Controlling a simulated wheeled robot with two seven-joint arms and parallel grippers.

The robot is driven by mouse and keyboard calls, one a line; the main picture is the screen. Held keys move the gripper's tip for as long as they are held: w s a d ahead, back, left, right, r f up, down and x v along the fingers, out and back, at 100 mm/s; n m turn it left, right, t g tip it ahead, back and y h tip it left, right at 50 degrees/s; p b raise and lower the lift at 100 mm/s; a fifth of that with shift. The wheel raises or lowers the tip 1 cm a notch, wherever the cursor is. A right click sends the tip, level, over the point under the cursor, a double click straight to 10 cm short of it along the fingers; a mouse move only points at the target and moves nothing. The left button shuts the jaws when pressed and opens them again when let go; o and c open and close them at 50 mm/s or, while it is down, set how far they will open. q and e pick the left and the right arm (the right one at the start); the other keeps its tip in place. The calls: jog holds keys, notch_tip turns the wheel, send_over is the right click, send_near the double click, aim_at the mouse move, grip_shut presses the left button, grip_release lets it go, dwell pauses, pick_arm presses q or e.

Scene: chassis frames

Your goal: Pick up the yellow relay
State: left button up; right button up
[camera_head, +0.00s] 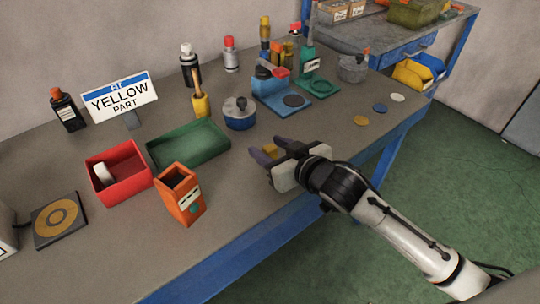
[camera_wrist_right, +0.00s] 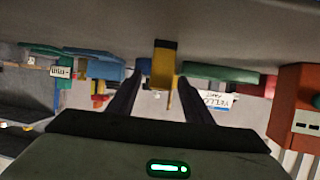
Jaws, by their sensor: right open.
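The yellow relay (camera_head: 270,149) is a small yellow block on the grey bench top, near the front edge, mostly hidden by my right gripper in the head view. In the right wrist view, which is upside down, the yellow relay (camera_wrist_right: 164,64) shows straight ahead, between the tips of two dark fingers. My right gripper (camera_head: 266,152) is open and low over the bench, its fingers pointing left around or just short of the relay. I cannot tell whether they touch it. My left gripper is not in view.
A green tray (camera_head: 188,146), a red bin (camera_head: 125,188) and an orange box (camera_head: 181,197) stand to the left. A sign reading "YELLOW PART" (camera_head: 118,98) stands behind. A blue pot (camera_head: 239,120) and a blue fixture (camera_head: 268,82) are farther back. Bench around the gripper is clear.

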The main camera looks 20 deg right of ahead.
jog(key=c, duration=1.1)
